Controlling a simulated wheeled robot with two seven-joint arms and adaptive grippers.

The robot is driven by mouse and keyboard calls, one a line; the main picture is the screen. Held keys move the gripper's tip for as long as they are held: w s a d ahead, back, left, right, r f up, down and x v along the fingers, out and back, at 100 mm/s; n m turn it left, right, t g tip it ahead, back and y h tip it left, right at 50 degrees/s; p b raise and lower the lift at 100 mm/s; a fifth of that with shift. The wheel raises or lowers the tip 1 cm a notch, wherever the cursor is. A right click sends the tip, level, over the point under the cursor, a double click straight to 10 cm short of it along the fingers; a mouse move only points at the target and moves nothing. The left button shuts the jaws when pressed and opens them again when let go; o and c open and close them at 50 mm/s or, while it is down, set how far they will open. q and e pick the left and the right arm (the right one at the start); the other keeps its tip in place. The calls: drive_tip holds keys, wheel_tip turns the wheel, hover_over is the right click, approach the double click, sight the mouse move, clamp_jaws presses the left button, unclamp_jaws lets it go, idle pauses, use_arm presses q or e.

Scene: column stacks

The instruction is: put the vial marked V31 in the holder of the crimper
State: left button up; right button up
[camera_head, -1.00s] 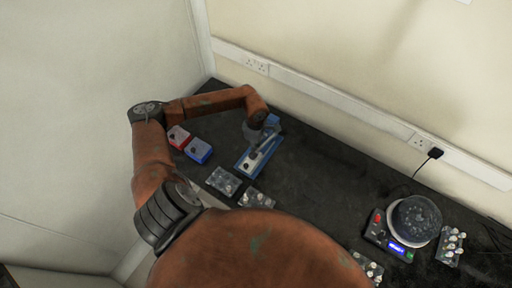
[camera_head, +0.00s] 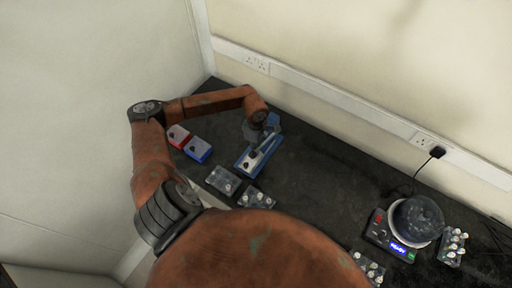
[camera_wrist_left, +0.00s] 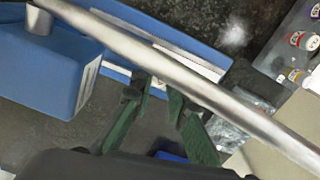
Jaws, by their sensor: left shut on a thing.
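The crimper (camera_head: 246,163), a blue base with a long metal lever, stands on the dark bench. My left gripper (camera_head: 263,132) is over its far part. In the left wrist view the lever (camera_wrist_left: 225,105) crosses diagonally, close to the camera, with the blue crimper body (camera_wrist_left: 60,65) at left. The green fingers of my left gripper (camera_wrist_left: 160,92) reach to the crimper's base and stand a little apart. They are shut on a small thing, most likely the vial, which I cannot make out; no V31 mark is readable. The crimper's holder cannot be told apart. My right gripper is not in view.
Vial racks (camera_head: 223,180) (camera_head: 256,197) stand near the crimper, others (camera_head: 367,268) (camera_head: 452,247) at right. A red box (camera_head: 178,137) and a blue box (camera_head: 198,150) stand left of the crimper. A scale (camera_head: 390,237) carries a dark round thing. The middle of the bench is clear.

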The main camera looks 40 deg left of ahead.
use_arm(q)
drive_tip(key=o, duration=0.7)
drive_tip(key=shift+o, duration=1)
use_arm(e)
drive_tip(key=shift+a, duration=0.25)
use_arm(q)
drive_tip(key=shift+o, duration=0.4)
drive_tip(key=shift+o, duration=1.3)
drive_tip(key=shift+r, duration=0.1)
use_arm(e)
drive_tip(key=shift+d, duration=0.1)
